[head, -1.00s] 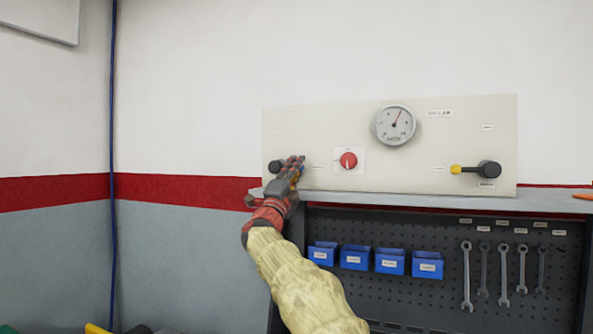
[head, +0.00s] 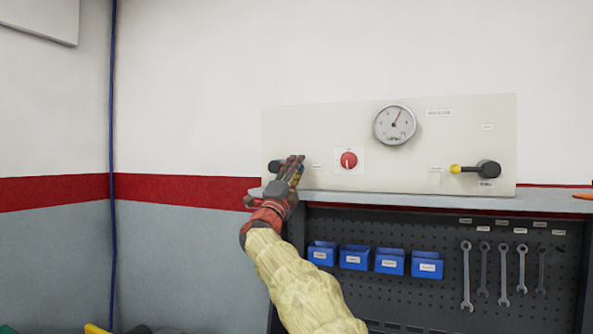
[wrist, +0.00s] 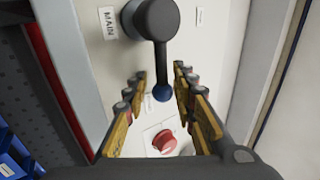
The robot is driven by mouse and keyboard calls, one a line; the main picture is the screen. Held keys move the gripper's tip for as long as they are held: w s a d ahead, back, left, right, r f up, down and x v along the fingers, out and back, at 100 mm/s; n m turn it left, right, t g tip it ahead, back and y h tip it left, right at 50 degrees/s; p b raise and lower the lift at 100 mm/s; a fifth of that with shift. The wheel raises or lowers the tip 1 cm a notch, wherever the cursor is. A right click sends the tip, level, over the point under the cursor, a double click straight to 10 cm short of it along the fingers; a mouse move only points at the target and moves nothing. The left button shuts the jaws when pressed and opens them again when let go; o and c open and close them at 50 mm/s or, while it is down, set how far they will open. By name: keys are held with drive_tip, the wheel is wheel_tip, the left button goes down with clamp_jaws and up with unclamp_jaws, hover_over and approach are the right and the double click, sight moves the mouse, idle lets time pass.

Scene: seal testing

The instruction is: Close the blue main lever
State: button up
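The main lever (wrist: 160,45) has a dark grey round hub, a dark arm and a blue ball tip (wrist: 162,93). It shows in the wrist view beside a label reading MAIN. In the head view its dark hub (head: 274,166) is at the left end of the panel, and the rest is mostly hidden behind my gripper (head: 295,165). In the wrist view my gripper (wrist: 160,95) is open, with its fingers on either side of the blue tip. Gaps show between the fingers and the tip; I cannot tell whether either finger touches it.
The pale panel (head: 440,120) also bears a round gauge (head: 395,125), a red knob (head: 348,160) and a yellow-tipped lever (head: 475,170) at the right. A shelf edge (head: 400,198) runs below it. Blue bins (head: 390,261) and several wrenches (head: 466,275) hang underneath.

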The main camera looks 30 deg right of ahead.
drive_tip(key=v, duration=1.2)
drive_tip(key=shift+w, duration=0.15)
